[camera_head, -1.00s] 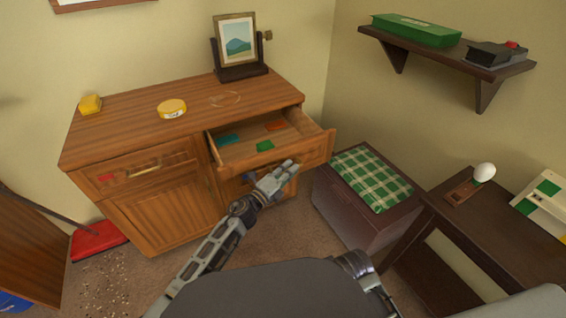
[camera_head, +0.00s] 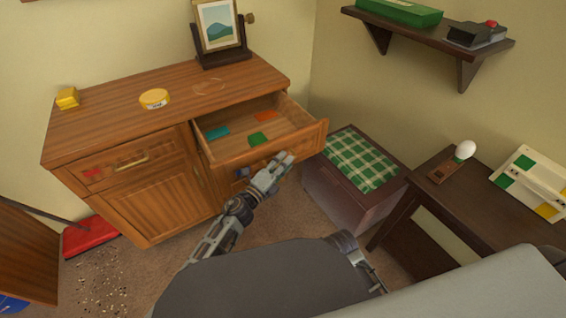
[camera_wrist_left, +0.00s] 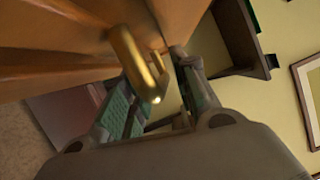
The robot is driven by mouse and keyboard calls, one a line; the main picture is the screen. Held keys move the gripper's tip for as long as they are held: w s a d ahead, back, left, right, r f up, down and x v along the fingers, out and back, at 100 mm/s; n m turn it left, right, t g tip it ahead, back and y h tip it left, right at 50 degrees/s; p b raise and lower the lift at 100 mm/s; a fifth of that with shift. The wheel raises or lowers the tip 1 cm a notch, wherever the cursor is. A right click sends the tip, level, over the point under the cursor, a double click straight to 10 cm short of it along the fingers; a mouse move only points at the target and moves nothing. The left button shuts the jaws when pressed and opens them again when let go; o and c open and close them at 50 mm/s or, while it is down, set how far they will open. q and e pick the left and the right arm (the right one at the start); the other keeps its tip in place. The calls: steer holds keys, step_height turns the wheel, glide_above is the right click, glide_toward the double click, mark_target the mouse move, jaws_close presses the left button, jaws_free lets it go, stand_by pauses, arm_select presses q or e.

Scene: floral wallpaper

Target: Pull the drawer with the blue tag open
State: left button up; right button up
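The wooden dresser (camera_head: 165,204) has its top right drawer (camera_head: 310,137) pulled out. A small blue tag (camera_head: 243,172) shows just left of my left gripper, by the lower edge of this drawer's front. In the head view my left gripper (camera_head: 280,163) is at the open drawer's front and hides part of it. In the left wrist view a brass handle (camera_wrist_left: 137,62) lies between the two spread fingers of the left gripper (camera_wrist_left: 158,95), with a gap on the right finger's side. My right gripper is not in view.
The open drawer holds a teal item (camera_head: 217,133), a green item (camera_head: 259,139) and an orange item (camera_head: 266,116). A closed left drawer has a red tag (camera_head: 92,173). A chest with a green checked cloth (camera_head: 362,160) stands close right of the drawer, beside a dark table (camera_head: 470,205).

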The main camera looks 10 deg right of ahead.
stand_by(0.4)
arm_select(q)
steer(key=v, duration=1.2)
stand_by(0.9)
